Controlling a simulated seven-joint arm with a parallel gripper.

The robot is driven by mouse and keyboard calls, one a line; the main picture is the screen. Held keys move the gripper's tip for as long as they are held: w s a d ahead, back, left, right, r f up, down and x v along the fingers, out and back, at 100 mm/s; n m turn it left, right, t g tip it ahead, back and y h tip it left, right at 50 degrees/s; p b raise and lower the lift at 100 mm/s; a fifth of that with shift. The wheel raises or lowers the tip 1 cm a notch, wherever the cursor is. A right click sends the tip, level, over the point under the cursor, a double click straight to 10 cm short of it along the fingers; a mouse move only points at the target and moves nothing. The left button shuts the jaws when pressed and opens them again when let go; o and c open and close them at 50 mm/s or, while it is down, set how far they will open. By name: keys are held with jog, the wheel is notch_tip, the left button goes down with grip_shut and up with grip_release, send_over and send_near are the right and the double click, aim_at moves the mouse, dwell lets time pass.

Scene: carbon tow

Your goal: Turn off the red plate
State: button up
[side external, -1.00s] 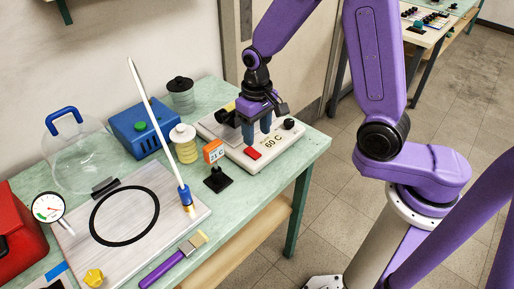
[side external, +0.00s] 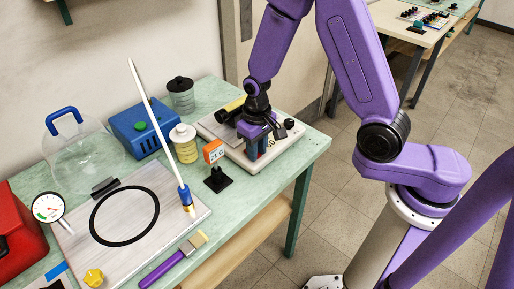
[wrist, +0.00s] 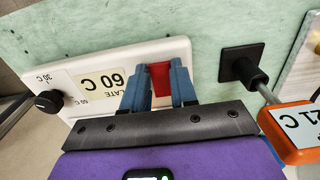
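The white hot plate (side external: 236,150) carries a label reading PLATE and 60 C (wrist: 104,86), a black knob (side external: 290,124) and a red rocker switch (wrist: 160,79). It sits at the table's right end. My gripper (side external: 255,157) points down over the plate's front panel. In the wrist view, its two blue fingers (wrist: 158,88) are apart, with the red switch showing between them. I cannot tell whether the fingertips touch the switch or panel.
An orange 21 C display (side external: 213,152) on a black stand is close left of the plate. A white wand (side external: 155,122), yellow-white bottle (side external: 184,144), blue box (side external: 141,131) and grey board (side external: 180,206) lie farther left. The table's front right corner is clear.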

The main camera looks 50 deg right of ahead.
grip_shut()
jog(key=shift+w, duration=0.1)
jog(key=shift+w+r+g, duration=0.1)
jog(key=shift+w+g, duration=0.05)
jog(key=shift+g, duration=0.6)
jog(key=shift+w+r+g, duration=0.1)
jog(key=shift+w+g, duration=0.05)
jog(key=shift+g, duration=0.6)
jog(key=o, duration=0.7)
grip_release()
jog(key=shift+r, duration=0.1)
